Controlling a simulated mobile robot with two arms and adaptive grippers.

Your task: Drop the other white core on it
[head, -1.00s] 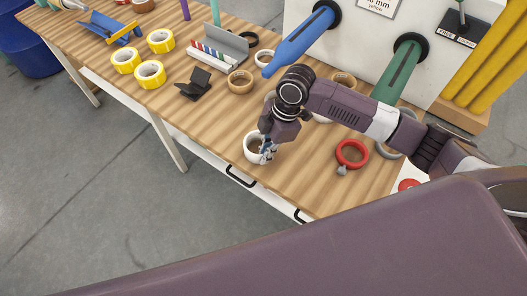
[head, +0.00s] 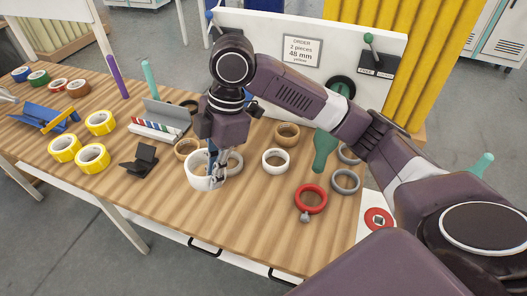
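My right gripper (head: 217,174) is shut on a white core (head: 201,183), gripping the right side of its wall. The core looks raised above the wooden table, with its opening facing up. Another white core (head: 275,160) lies flat on the table to the right of the gripper. The green spindle (head: 326,150) sticks out from the white panel (head: 345,45) at the back. My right arm hides most of the blue spindle. My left gripper is not in view.
Yellow tape rolls (head: 93,157) and a black stand (head: 141,160) are on the left. A brown core (head: 287,135), a red ring (head: 311,198) and grey rings (head: 345,181) lie on the right. The front middle of the wooden table (head: 240,220) is clear.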

